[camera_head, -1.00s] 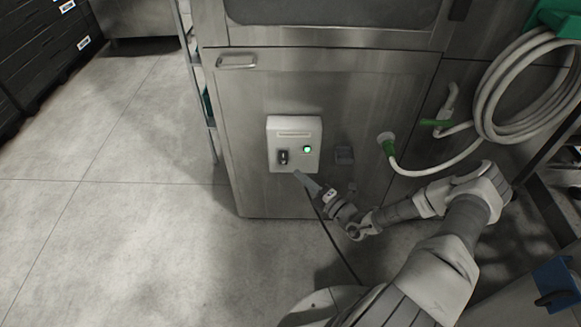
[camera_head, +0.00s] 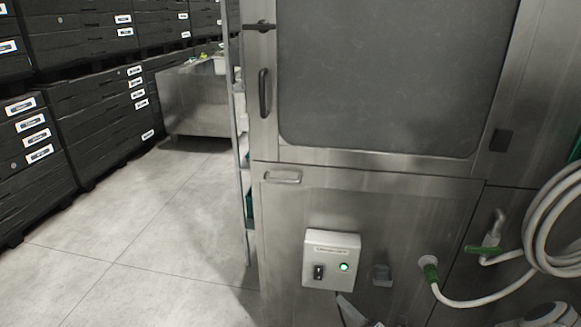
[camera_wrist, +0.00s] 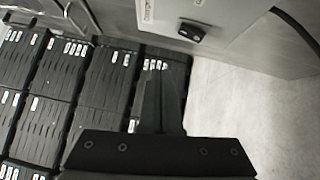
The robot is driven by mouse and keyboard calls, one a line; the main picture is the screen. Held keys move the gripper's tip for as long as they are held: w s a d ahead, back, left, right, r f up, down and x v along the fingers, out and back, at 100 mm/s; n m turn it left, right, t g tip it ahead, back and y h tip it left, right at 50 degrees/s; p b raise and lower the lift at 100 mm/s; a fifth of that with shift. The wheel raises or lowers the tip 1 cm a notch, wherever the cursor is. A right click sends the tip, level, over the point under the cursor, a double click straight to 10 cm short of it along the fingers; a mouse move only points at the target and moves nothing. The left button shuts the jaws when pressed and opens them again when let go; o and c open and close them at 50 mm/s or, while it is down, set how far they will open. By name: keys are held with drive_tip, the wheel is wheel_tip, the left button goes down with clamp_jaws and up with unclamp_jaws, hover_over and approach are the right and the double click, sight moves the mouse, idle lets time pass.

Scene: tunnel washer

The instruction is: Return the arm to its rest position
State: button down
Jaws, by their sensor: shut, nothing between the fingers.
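My gripper (camera_wrist: 163,98) is shut and empty in the wrist view, its fingers together. In the head view only the tip of my gripper (camera_head: 350,310) shows at the bottom edge, just below the white control box (camera_head: 331,259). Most of my arm is out of that picture; a small grey part of it shows at the lower right. The box has a black switch (camera_head: 318,272) and a lit green button (camera_head: 344,267). In the wrist view the box (camera_wrist: 172,14) is at the top, apart from the fingers.
The steel washer front (camera_head: 400,205) with a large dark panel (camera_head: 390,75) stands close ahead. A coiled hose (camera_head: 550,225) hangs at the right from a green-fitted tap. Black crates (camera_head: 95,105) are stacked at the left. Open grey floor (camera_head: 150,225) lies between.

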drive_tip(key=s+a+r+n+g+h, duration=0.1)
drive_tip(key=s+a+r+n+g, duration=0.3)
drive_tip(key=r+n, duration=0.45)
drive_tip(key=s+a+r+n+g, duration=0.25)
drive_tip(key=r+n+g, duration=0.4)
drive_tip(key=n, duration=0.55)
drive_tip(key=s+a+r+n+g+h, duration=0.1)
drive_tip(key=s+a+r+n+g, duration=0.1)
drive_tip(key=s+r+n+g, duration=0.6)
drive_tip(key=s+d+r+n+t+h, duration=0.1)
drive_tip(key=s+r+n+t+h, duration=0.35)
drive_tip(key=r+n, duration=0.4)
drive_tip(key=s+d+r+n+t+h, duration=0.2)
drive_tip(key=s+r+n+t+h, duration=0.25)
drive_tip(key=r+n, duration=0.35)
wheel_tip(320, 180, up, 13)
drive_tip(key=n+y+p, duration=0.1)
drive_tip(key=p, duration=1.3)
drive_tip(key=shift+s+g, duration=0.45)
drive_tip(key=shift+f, duration=0.1)
